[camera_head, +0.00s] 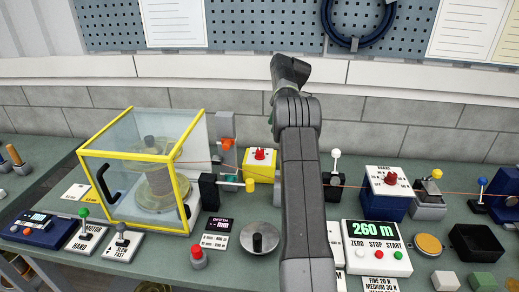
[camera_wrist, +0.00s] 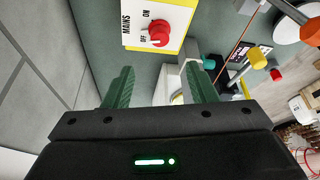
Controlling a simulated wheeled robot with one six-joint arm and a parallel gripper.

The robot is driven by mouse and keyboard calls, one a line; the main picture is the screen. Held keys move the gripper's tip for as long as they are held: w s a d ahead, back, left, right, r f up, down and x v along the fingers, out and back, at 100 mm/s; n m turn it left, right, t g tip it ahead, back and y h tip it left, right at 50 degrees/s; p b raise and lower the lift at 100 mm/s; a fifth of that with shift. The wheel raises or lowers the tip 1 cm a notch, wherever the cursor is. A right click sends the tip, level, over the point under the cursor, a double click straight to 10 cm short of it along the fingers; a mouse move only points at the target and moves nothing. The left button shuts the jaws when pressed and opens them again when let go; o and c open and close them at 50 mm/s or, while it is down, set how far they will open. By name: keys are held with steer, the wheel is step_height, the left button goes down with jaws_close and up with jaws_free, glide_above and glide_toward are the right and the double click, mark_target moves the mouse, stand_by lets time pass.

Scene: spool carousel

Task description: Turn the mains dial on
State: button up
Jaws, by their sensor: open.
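The mains dial is a red knob (camera_wrist: 158,33) on a white plate marked MAINS, OFF and ON. The plate is on a yellow box (camera_head: 262,172), just left of my arm in the head view, where the red knob (camera_head: 260,154) shows on top. In the wrist view the knob lies beyond the fingertips, near the top. I cannot tell for sure which mark it points at. My gripper (camera_wrist: 160,80) is open, with two green fingers apart and nothing between them. It does not touch the dial. In the head view my arm hides the gripper.
A clear guard with yellow edges (camera_head: 106,138) stands left of the yellow box. A black block with a yellow-tipped lever (camera_head: 250,185) stands in front of it. A white-knobbed lever (camera_head: 336,154) and a blue box with a red knob (camera_head: 370,208) are to the right. A thin wire runs across the bench.

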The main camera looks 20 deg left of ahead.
steer(key=b, duration=0.5)
glide_toward(260, 151)
step_height(260, 151, down, 2)
steer(key=b+x, duration=0.4)
steer(key=b, duration=0.1)
steer(key=b+x, duration=0.3)
steer(key=shift+a+r, duration=0.15)
steer(key=shift+a, duration=0.15)
steer(key=c, duration=1)
